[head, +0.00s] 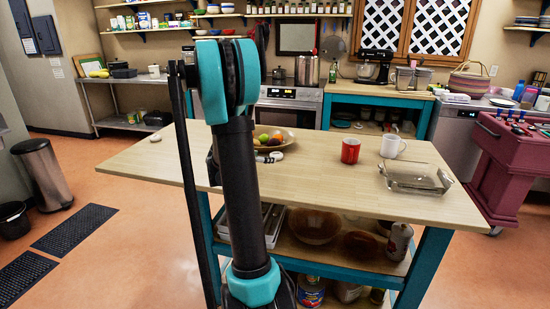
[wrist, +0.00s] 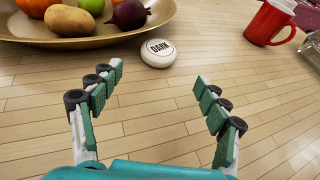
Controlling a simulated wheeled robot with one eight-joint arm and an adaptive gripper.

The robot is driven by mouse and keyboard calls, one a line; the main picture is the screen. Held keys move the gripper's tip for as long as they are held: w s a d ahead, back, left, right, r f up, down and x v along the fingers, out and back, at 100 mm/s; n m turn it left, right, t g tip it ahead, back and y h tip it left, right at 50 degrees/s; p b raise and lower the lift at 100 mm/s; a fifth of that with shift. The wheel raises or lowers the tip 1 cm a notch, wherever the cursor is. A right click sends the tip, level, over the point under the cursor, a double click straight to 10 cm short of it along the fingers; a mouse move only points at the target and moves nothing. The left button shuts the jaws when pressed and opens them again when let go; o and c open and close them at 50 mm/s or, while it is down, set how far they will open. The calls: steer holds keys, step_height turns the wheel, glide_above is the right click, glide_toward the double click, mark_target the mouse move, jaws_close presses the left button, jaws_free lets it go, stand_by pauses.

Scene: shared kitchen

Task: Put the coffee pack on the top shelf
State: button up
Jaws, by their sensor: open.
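A small white round pack labelled DARK (wrist: 158,53) lies flat on the wooden worktop, between the fruit bowl and the red mug. It is the only thing near my gripper that could be the coffee pack. My gripper (wrist: 158,80) is open and empty, low over the worktop. The pack is just beyond the fingertips, roughly centred between them, and apart from them. In the head view my arm covers much of this area. A wall shelf (head: 150,30) with small goods is at the back left; I cannot tell whether it is the top shelf meant.
The fruit bowl (wrist: 60,40) is close on the left and the red mug (wrist: 268,22) is at the upper right.

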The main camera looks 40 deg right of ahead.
mark_target(274, 155)
steer(key=x, duration=0.2)
steer(key=shift+d+f, duration=0.1)
steer(key=shift+d, duration=0.25)
steer(key=shift+w+r+x, duration=0.1)
steer(key=shift+x, duration=1.25)
steer(key=shift+w+r+x, duration=0.1)
steer(key=shift+w+x, duration=0.05)
steer(key=shift+x, duration=1.2)
steer(key=shift+c, duration=0.3)
steer(key=c, duration=1.1)
steer(key=shift+o, duration=0.2)
steer(key=shift+r, duration=0.15)
